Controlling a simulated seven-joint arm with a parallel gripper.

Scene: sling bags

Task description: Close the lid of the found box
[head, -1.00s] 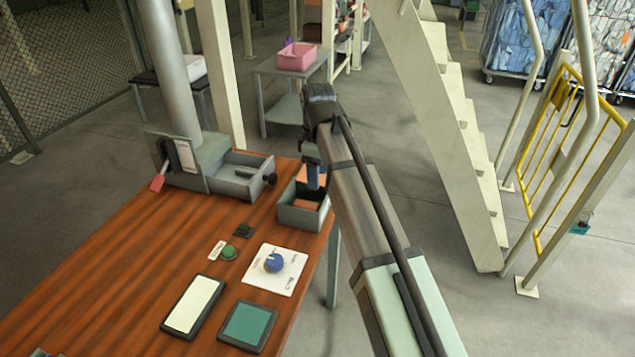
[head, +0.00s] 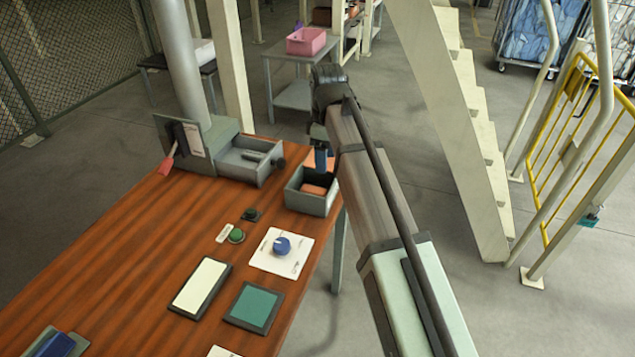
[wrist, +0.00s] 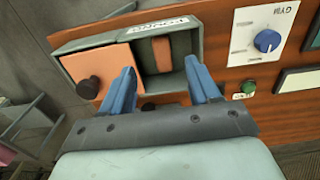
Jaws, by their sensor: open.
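The box (head: 309,203) is small, grey and open, at the far right edge of the wooden table in the head view. In the wrist view, the grey box (wrist: 183,28) shows an orange lid panel (wrist: 98,66) with a black knob at its left side, away from the open compartment. A rounded orange thing (wrist: 162,54) lies inside the compartment; it also shows in the head view (head: 314,190). My gripper (head: 321,165) is over the box, with blue fingers. In the wrist view, my gripper (wrist: 160,68) is open and empty, its fingers apart across the compartment. Contact cannot be told.
A grey drawer unit (head: 240,170) stands left of the box. A white card with a blue dial (head: 281,246), a green button (head: 236,236) and two flat panels lie nearer on the table (head: 130,255). A stair stands right of the table.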

